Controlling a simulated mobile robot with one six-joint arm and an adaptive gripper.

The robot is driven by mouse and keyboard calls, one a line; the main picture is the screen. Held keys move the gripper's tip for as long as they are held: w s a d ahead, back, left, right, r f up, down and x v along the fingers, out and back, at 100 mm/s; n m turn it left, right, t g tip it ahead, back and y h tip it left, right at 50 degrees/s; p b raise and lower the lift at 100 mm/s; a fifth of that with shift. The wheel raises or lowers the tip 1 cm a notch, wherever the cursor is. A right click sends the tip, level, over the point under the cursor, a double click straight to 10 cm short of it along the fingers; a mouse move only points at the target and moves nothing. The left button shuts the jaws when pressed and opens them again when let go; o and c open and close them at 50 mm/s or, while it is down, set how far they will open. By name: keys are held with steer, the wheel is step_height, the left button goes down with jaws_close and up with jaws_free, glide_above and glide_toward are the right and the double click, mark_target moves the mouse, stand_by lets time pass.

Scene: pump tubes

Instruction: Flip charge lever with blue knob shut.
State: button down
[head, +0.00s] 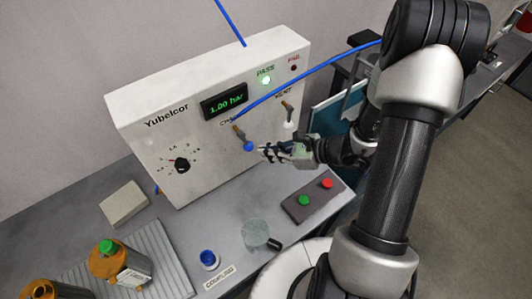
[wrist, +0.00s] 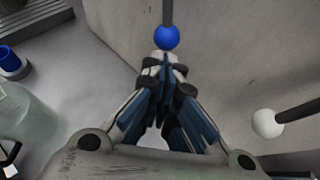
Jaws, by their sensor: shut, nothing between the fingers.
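The charge lever's blue knob (head: 248,146) is on the front panel of the white test box (head: 150,130), below a brass valve body. Its stem points down. My gripper (head: 262,149) is shut and empty, with its fingertips just to the right of the blue knob. In the wrist view the blue knob (wrist: 167,38) sits just beyond the closed fingertips (wrist: 165,60), on a grey stem. Whether they touch I cannot tell. The vent lever with a white knob (head: 288,125) is to the right, also pointing down; it shows in the wrist view (wrist: 267,123).
The display (head: 225,103) reads 1.00 bar and the green PASS lamp (head: 266,80) is lit. A blue tube (head: 320,72) crosses above my gripper. A button box (head: 313,200), a clear jar (head: 256,233) and a blue coupling (head: 209,258) stand on the bench below.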

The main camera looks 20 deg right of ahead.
steer(key=shift+w+a, duration=0.3)
steer(key=shift+a, duration=0.1)
steer(key=shift+s+a+f+m+y+b, duration=0.2)
steer(key=shift+a+f+m+y, duration=0.1)
steer(key=shift+a+m+y, duration=0.25)
steer(key=shift+s+a+f+m+y+b, duration=0.15)
steer(key=shift+a+f+m+y+b, duration=0.15)
steer(key=shift+a+y, duration=0.3)
steer(key=shift+d+r, duration=0.1)
